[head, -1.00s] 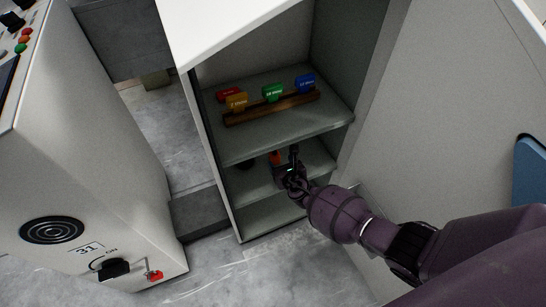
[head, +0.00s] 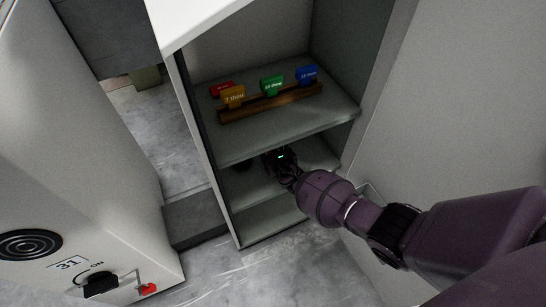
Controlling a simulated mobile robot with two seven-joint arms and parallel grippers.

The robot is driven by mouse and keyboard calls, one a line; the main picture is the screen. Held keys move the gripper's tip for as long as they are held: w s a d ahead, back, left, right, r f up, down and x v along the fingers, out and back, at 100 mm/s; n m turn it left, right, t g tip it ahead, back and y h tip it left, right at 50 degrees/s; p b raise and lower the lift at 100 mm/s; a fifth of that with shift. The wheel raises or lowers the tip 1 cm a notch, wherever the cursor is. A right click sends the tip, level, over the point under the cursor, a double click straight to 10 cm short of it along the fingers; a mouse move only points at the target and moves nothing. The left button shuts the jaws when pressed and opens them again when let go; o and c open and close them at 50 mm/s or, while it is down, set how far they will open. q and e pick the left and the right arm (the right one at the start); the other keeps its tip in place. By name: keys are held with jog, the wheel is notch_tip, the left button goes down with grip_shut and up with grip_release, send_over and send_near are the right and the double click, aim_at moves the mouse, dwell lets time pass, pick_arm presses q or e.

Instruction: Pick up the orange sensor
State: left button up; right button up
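My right gripper (head: 281,161) reaches into the open cabinet (head: 178,95), in the compartment below the upper shelf (head: 290,122). My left gripper is not in view.
A machine (head: 75,150) stands left.

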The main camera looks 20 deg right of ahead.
jog(key=c, duration=1)
jog(key=shift+r, duration=0.1)
